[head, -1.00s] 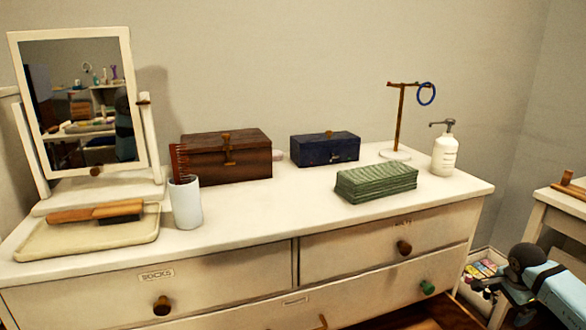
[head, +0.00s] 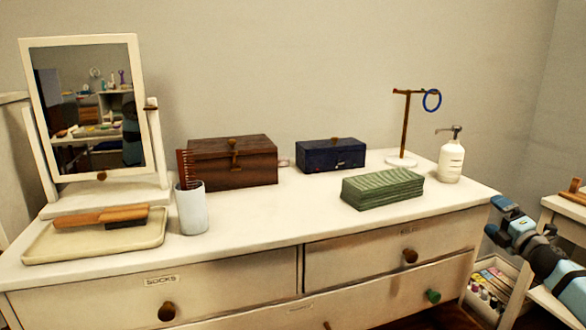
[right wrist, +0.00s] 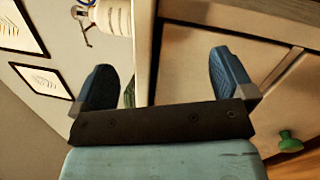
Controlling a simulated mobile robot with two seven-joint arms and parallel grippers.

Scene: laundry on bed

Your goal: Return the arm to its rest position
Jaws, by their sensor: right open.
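My right gripper (head: 499,219) is at the right of the head view, beside the right end of the white dresser (head: 240,262). Its blue fingers are spread apart with nothing between them. In the right wrist view the fingers (right wrist: 155,85) stand wide open, with the dresser's edge seen beyond them. The white pump bottle (head: 451,160) stands on the dresser top just above the gripper in the head view; part of it also shows in the right wrist view (right wrist: 113,14). My left gripper is not in view.
The dresser top holds a folded green cloth (head: 382,188), a blue box (head: 330,155), a brown chest (head: 233,162), a cup with a comb (head: 191,210), a tray (head: 95,244) and a mirror (head: 88,110). A green knob (head: 433,296) sticks out in front. A low bin (head: 490,285) lies at right.

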